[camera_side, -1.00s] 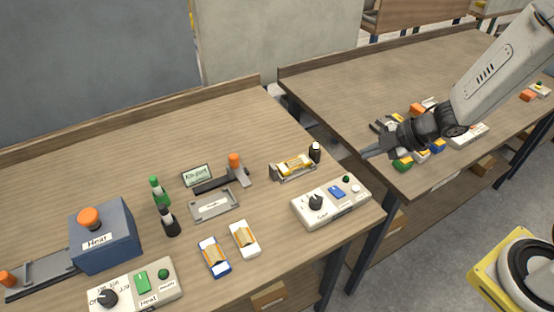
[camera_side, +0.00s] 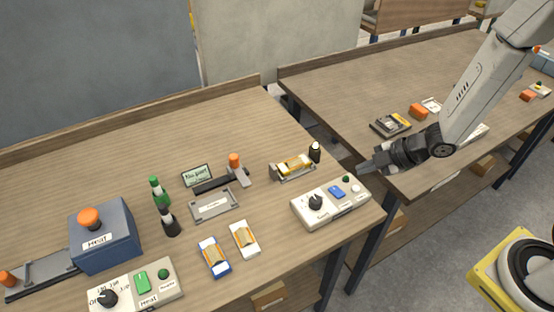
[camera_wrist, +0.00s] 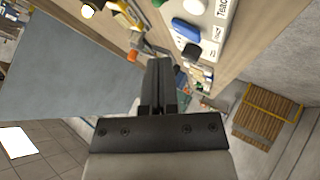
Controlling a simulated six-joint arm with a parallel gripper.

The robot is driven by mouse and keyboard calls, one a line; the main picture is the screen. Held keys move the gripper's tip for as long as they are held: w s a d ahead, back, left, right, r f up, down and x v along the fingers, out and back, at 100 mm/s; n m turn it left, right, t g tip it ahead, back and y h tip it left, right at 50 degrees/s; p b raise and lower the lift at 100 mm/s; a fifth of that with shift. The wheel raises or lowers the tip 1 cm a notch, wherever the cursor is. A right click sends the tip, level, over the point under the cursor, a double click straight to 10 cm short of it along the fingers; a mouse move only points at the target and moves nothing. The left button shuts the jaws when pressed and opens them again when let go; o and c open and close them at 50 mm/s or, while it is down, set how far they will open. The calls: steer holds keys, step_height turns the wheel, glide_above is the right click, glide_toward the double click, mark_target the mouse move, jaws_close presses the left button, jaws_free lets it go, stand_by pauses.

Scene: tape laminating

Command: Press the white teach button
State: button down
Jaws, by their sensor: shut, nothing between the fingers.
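A white control box (camera_side: 325,208) stands near the front right corner of the near table. It carries a black knob (camera_side: 315,202), a blue button (camera_side: 336,191), a small green button (camera_side: 346,179) and a round white button (camera_side: 356,189) at its right end. My gripper (camera_side: 360,168) is shut and empty, in the side view just above and right of the box's right end. It looks apart from the white button, though the height gap is hard to judge. In the wrist view the shut fingers (camera_wrist: 160,62) are left of the box (camera_wrist: 210,28), whose blue button (camera_wrist: 187,29) shows.
A second table (camera_side: 350,90) with several small items lies beyond a gap.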

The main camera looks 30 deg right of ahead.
mark_target(359, 188)
steer(key=shift+f, duration=1.8)
steer(key=shift+f, duration=0.9)
stand_by(1.8)
stand_by(0.4)
steer(key=shift+r, duration=0.9)
steer(key=shift+r, duration=0.1)
steer(key=shift+r, duration=2.4)
